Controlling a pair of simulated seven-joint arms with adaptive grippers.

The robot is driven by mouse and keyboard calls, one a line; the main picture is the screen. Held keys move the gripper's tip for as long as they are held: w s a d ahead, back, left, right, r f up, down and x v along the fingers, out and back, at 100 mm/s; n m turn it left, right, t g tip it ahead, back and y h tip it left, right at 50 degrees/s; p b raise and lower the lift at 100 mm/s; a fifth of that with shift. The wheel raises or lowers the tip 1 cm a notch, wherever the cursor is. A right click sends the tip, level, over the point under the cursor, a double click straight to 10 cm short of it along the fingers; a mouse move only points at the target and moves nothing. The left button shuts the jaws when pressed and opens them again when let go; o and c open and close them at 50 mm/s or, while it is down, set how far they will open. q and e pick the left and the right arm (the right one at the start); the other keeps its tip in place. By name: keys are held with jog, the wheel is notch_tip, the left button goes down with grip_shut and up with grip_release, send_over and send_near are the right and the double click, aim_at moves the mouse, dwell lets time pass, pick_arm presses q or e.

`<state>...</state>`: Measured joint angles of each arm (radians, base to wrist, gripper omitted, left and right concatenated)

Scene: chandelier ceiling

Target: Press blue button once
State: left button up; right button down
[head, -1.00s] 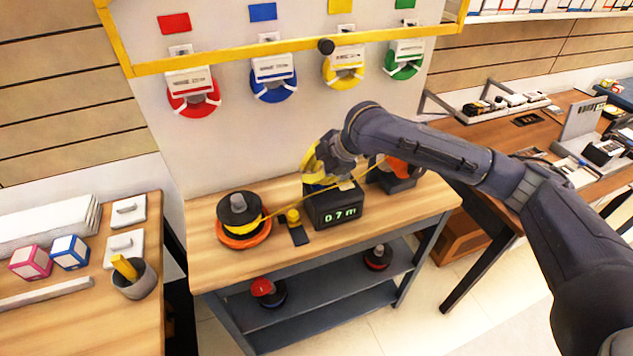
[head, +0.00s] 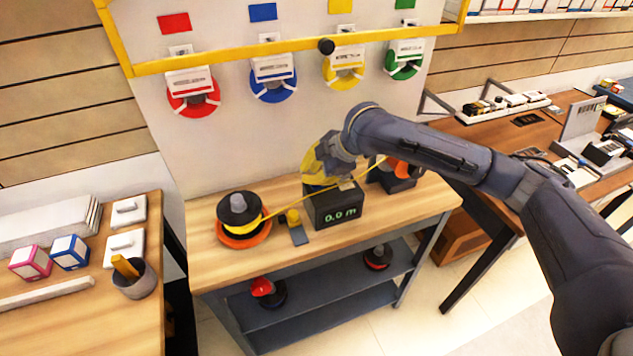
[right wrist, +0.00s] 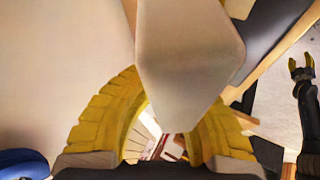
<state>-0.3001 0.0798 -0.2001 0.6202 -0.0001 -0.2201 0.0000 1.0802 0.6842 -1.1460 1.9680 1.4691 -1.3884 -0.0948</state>
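A dark meter box (head: 336,212) stands on the wooden bench and its green display reads 0.0 m. My right gripper (head: 322,172), with yellow fingers, points down onto the left part of the box's top from behind. It covers that part, so I cannot see the blue button or whether the fingers touch it. In the right wrist view a pale block hides the fingertips of my right gripper (right wrist: 170,120). A yellow cord runs across the box. My left gripper (right wrist: 302,68) shows small at the right edge of the right wrist view, fingers apart and empty.
A spool on an orange base (head: 240,218) stands left of the box, a small yellow-topped item (head: 295,222) beside it, and another spool holder (head: 396,175) to the right. Colored reels, including a blue one (head: 273,85), hang above. The bench front is clear.

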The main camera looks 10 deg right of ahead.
jog(key=shift+r, duration=0.75)
jog(key=shift+r, duration=2.5)
